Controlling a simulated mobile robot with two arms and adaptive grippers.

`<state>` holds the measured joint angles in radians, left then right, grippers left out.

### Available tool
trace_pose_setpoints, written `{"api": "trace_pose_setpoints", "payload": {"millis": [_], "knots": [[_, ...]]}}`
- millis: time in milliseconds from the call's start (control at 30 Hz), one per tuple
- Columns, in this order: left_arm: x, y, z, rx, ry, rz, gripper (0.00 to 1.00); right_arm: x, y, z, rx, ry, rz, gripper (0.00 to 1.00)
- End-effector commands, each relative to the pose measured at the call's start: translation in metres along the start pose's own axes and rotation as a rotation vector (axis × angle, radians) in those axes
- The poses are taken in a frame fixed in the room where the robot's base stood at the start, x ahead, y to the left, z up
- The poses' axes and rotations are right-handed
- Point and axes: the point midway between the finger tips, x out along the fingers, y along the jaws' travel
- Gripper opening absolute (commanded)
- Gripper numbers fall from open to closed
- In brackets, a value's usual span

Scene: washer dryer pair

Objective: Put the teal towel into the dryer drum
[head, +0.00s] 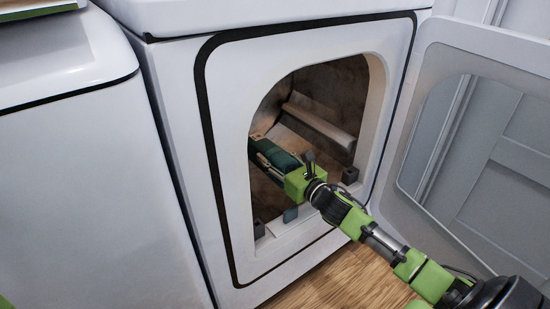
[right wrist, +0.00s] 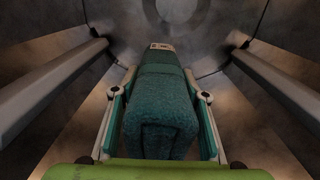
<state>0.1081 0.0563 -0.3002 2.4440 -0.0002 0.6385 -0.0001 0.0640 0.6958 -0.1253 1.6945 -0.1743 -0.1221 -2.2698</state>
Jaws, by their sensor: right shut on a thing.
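The teal towel (right wrist: 160,115) is a folded bundle between the two fingers of my right gripper in the right wrist view. My right gripper (head: 262,150) is shut on it and reaches through the round-topped opening into the dryer drum (head: 343,88). The towel also shows as a dark teal patch in the head view (head: 279,160). In the right wrist view the drum's grey wall (right wrist: 262,52) surrounds the towel. I cannot tell whether the towel touches the drum floor. My left gripper is not in view.
The dryer door (head: 432,100) stands open on the right, close to my right arm. Pale ribs (right wrist: 50,85) run along both sides inside the drum. A white washer (head: 85,190) stands to the left. Wooden floor (head: 335,280) shows below.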

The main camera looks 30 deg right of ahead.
Motion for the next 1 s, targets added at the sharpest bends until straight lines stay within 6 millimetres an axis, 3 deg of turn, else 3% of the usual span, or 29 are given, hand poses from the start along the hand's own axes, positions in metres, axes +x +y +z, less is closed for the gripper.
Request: {"api": "trace_pose_setpoints", "payload": {"millis": [33, 100, 567, 1000], "knots": [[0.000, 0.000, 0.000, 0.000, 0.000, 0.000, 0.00, 0.000, 0.000, 0.002, 0.000, -0.003, 0.001, 0.44], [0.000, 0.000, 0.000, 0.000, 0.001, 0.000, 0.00, 0.000, 0.000, 0.001, 0.000, -0.003, 0.001, 0.61], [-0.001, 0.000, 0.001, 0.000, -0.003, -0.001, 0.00, -0.006, 0.000, -0.002, 0.001, 0.004, 0.000, 0.61], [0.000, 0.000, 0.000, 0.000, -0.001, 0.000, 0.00, -0.069, 0.001, -0.002, 0.001, 0.003, 0.001, 0.61]]}}
